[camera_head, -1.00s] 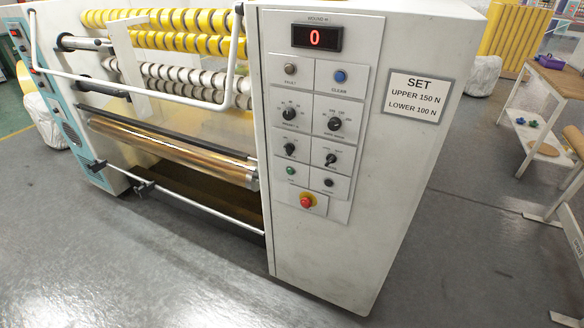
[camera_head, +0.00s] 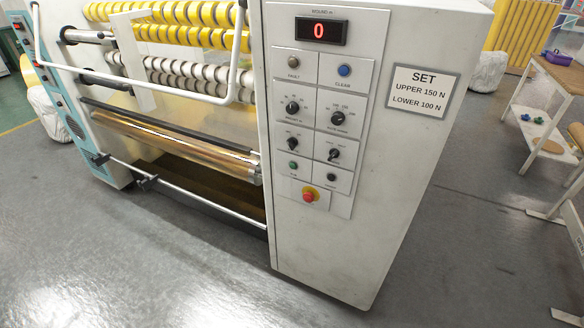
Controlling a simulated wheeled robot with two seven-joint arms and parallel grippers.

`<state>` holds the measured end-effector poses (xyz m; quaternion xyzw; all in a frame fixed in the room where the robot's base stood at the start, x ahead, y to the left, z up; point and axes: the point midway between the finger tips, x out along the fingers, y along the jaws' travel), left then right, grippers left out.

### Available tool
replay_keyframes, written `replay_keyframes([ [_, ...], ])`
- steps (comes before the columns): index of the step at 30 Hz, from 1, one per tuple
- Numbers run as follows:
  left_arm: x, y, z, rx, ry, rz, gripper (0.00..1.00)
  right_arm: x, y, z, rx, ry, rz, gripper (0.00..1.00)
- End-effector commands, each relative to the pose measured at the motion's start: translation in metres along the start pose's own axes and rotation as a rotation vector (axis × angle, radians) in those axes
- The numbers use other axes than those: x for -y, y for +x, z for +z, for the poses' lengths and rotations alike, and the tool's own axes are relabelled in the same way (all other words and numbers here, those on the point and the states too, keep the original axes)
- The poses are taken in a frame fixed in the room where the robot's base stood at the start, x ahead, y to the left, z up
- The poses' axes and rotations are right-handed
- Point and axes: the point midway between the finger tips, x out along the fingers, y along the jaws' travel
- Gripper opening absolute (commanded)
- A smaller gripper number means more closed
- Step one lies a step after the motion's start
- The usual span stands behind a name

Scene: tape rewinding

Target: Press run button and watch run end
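The control panel (camera_head: 349,138) is on the front of the white machine cabinet (camera_head: 395,215). Its red display (camera_head: 319,31) reads 0. A small green button (camera_head: 293,166) sits at the lower left of the panel, its label too small to read, with a dark button (camera_head: 331,177) to its right. Above them are several black knobs and a blue clear button (camera_head: 344,70). A grey fault lamp (camera_head: 293,60) appears unlit. Neither of my grippers shows in the view.
A sign (camera_head: 422,90) reads SET, upper 150 N, lower 100 N. Yellow tape rolls (camera_head: 190,37) and a gold film roller (camera_head: 170,150) fill the machine's left side. A white guard bar (camera_head: 150,85) crosses in front. The grey floor (camera_head: 130,260) ahead is clear.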

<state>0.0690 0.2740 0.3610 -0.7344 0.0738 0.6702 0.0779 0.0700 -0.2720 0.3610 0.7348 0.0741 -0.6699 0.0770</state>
Motion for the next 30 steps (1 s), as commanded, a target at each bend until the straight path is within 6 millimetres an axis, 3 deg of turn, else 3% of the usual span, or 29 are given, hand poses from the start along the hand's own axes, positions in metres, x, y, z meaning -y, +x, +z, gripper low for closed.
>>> replay_keyframes([
  [2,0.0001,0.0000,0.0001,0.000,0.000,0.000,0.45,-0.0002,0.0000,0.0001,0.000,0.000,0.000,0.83],
  [12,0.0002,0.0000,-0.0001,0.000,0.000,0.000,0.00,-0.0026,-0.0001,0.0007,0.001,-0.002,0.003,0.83],
  [30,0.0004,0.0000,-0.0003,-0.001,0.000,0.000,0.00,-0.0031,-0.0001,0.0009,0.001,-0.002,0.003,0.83],
])
